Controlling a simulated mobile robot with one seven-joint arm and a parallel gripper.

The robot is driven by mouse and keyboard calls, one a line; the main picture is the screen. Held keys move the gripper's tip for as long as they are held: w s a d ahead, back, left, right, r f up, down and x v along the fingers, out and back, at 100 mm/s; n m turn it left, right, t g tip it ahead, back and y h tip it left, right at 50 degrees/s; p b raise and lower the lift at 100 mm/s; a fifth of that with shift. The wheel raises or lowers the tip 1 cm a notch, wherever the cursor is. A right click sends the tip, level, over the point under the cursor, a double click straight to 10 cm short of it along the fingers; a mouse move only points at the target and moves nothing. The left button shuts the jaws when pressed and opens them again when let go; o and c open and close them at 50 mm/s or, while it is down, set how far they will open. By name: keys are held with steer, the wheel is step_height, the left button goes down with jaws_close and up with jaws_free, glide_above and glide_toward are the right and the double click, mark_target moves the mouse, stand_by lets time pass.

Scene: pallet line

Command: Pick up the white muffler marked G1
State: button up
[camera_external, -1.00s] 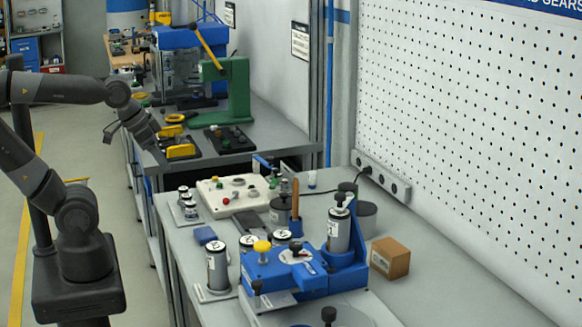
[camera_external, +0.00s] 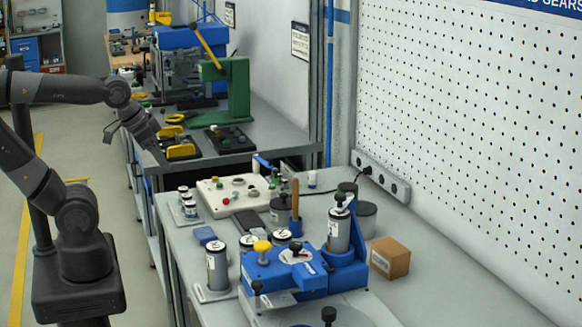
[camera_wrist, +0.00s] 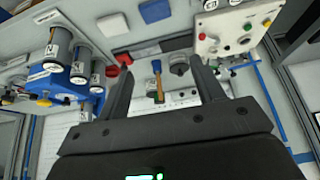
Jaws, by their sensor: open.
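I cannot read a G1 mark in either view, so I cannot tell which part is the white muffler. Small white-topped cylinders (camera_external: 190,209) stand on a plate at the bench's left edge. Larger grey cylinders with white marked tops stand in front, one (camera_external: 217,268) on a plate and one (camera_external: 339,232) in the blue fixture (camera_external: 275,272). The fixture also shows at left in the wrist view (camera_wrist: 77,75). My gripper (camera_wrist: 162,85) is open, with nothing between its fingers. In the external view my arm's end hangs left of the bench, apart from these parts.
A cream control panel (camera_external: 226,203) stands behind the fixture. A wooden-handled tool (camera_external: 295,206), a dark blue block (camera_external: 206,235) and a cardboard box (camera_external: 390,258) are also on the bench. A pegboard wall (camera_external: 465,130) bounds the right side. Bench right of the box is clear.

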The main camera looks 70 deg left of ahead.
steer(key=shift+c, duration=1)
steer(key=w+a+r+n, duration=0.1)
steer(key=w+a+r, duration=0.1)
steer(key=w, duration=0.4)
steer(key=w+a+r+n, duration=0.1)
steer(key=w+r, duration=0.1)
steer(key=w, duration=0.4)
steer(key=n+g+y, duration=0.2)
steer(key=n+y, duration=0.1)
steer(key=n, duration=0.4)
glide_above(312, 172)
steer(key=s+d, duration=0.2)
steer(key=s, duration=0.1)
step_height(312, 172, down, 15)
steer(key=x, duration=1)
steer(key=shift+w+d+f, duration=0.1)
steer(key=shift+f, duration=0.25)
